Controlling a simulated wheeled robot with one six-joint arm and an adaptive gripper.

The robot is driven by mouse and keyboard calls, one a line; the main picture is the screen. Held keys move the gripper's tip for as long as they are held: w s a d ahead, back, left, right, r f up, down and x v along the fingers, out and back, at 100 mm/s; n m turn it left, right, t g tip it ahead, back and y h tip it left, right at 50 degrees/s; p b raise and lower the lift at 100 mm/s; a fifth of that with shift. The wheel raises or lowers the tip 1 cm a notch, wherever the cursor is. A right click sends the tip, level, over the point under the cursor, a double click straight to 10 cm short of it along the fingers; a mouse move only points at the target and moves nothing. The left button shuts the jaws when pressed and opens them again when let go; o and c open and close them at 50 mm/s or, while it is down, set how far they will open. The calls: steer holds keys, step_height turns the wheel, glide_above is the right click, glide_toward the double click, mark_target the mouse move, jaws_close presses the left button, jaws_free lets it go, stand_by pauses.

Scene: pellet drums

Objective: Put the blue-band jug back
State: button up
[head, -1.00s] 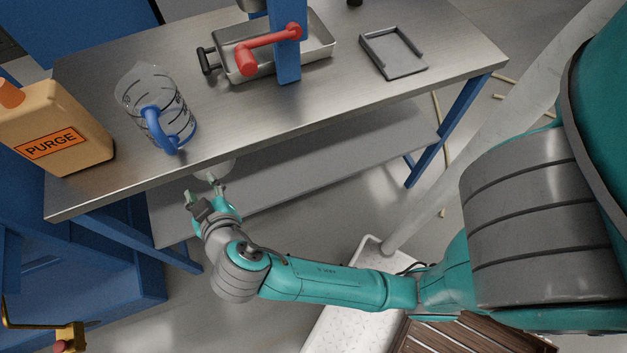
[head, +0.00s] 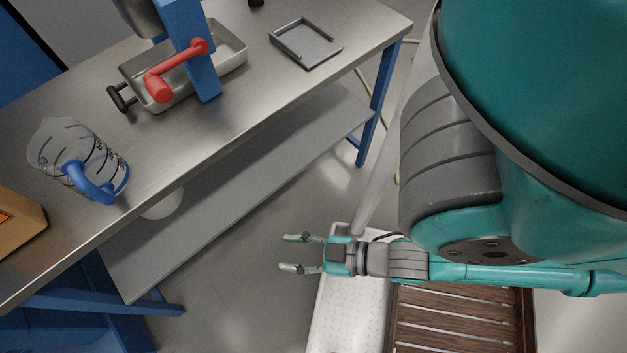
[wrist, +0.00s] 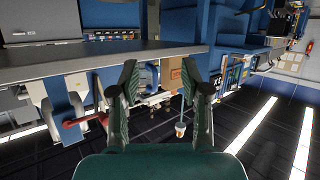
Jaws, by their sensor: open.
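The clear jug (head: 58,148) with dark markings, a blue handle and a blue band at its base stands on the steel bench (head: 180,130), at the left in the head view. Its handle points toward the front edge. My gripper (head: 293,253) is open and empty, out in front of the bench and well to the right of the jug, apart from it. In the wrist view the two fingers of my gripper (wrist: 159,75) are spread apart. A blue handle-like shape (wrist: 152,74) shows between them, probably the jug.
A metal tray (head: 235,55) sits under a blue post with a red lever (head: 178,70). A grey frame-like holder (head: 306,45) lies near the bench's right end. A tan container (head: 18,230) is cut off at left. A lower shelf (head: 230,190) runs under the bench.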

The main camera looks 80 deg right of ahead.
steer(key=shift+m+t+h, duration=0.3)
steer(key=shift+m+h, duration=0.1)
steer(key=shift+m, duration=0.2)
steer(key=s+r, duration=0.1)
steer(key=s, duration=0.1)
steer(key=s+d+r, duration=0.1)
steer(key=s+r, duration=0.1)
steer(key=shift+s+r, duration=0.1)
steer(key=shift+s, duration=0.05)
